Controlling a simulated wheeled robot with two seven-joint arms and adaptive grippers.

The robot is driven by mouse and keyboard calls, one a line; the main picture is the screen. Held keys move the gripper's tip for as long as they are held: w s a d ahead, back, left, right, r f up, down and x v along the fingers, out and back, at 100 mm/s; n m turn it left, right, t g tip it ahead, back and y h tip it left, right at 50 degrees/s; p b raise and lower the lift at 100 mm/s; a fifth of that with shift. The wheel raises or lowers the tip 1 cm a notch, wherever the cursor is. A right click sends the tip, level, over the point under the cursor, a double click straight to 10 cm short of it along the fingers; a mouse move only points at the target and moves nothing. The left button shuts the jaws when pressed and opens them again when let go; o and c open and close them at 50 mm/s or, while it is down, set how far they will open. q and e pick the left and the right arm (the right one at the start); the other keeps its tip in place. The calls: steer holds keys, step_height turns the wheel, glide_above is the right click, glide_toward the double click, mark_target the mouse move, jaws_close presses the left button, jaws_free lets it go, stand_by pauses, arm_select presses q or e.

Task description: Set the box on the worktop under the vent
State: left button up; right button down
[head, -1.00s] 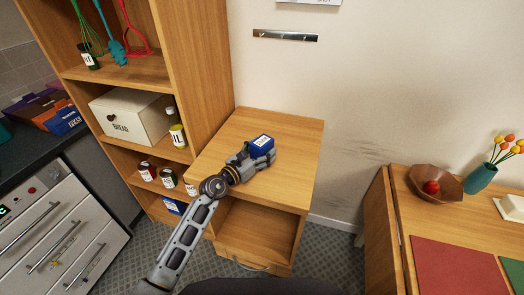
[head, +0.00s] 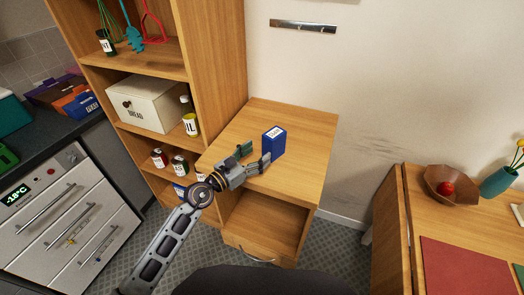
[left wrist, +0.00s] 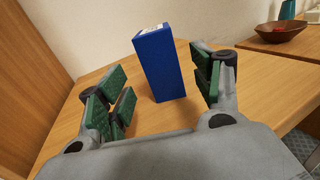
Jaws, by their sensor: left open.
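The blue box (head: 274,142) stands upright on the wooden worktop (head: 305,125) of a small cabinet, below a shiny metal strip (head: 303,25) on the wall. A pale panel at the top edge is cut off, so I cannot tell whether it is the vent. My left gripper (head: 255,158) is open just in front of the box, its fingers apart. In the left wrist view the box (left wrist: 159,62) stands between and beyond the open green-padded fingers, with a gap on each side. My right gripper is not in view.
A tall wooden shelf (head: 222,60) with a bread bin (head: 150,105) and jars stands left of the worktop. An open compartment (head: 262,222) lies below it. A table at right holds a wooden bowl (head: 450,185) and a teal vase (head: 498,182). The worktop's right side is clear.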

arm_select(q)
steer(key=shift+v, duration=1.45)
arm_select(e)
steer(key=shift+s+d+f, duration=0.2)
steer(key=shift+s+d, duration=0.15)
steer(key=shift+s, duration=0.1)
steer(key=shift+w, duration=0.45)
